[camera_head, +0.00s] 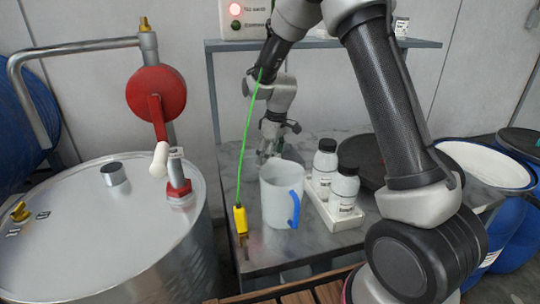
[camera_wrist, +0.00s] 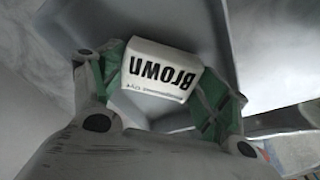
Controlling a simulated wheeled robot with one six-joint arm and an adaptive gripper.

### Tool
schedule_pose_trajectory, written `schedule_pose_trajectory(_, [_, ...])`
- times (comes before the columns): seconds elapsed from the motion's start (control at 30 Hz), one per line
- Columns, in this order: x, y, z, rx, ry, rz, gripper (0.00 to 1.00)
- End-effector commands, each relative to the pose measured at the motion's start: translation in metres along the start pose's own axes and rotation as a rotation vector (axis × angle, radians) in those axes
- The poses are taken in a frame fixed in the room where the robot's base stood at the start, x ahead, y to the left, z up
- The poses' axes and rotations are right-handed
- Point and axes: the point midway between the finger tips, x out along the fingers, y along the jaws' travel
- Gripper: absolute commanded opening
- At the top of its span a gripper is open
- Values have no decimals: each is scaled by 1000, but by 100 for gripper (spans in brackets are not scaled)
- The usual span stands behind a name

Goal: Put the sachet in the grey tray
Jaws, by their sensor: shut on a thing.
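The sachet (camera_wrist: 160,72) is white, with "Brown" in black letters that read upside down in the wrist view. My gripper (camera_wrist: 168,88) is shut on it, with a green-padded finger at each side. In the head view my gripper (camera_head: 270,154) points down over the back of the grey table, behind the mug, and the sachet cannot be made out there. A smooth grey surface with raised edges (camera_wrist: 262,45) lies behind the sachet in the wrist view. It may be the grey tray, but I cannot tell for certain. The head view shows no clear grey tray.
A pale mug (camera_head: 277,200) with a blue handle stands in front of my gripper. To its right, two white bottles (camera_head: 343,188) with black caps stand in a white holder (camera_head: 332,216). A steel drum (camera_head: 100,225) stands left.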

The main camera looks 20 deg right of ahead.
Motion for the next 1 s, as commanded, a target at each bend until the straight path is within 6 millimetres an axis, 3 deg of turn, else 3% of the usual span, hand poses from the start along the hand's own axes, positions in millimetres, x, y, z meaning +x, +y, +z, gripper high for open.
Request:
schedule_pose_trajectory(0.33, [4,1,0,0,2,1,49])
schedule_pose_trajectory(0.37, [3,1,0,0,2,2,81])
schedule_pose_trajectory(0.47, [3,1,0,0,2,2,97])
schedule_pose_trajectory(0.83, [2,1,0,0,2,2,97])
schedule_pose_trajectory(1.0, [-18,1,-1,0,5,4,97])
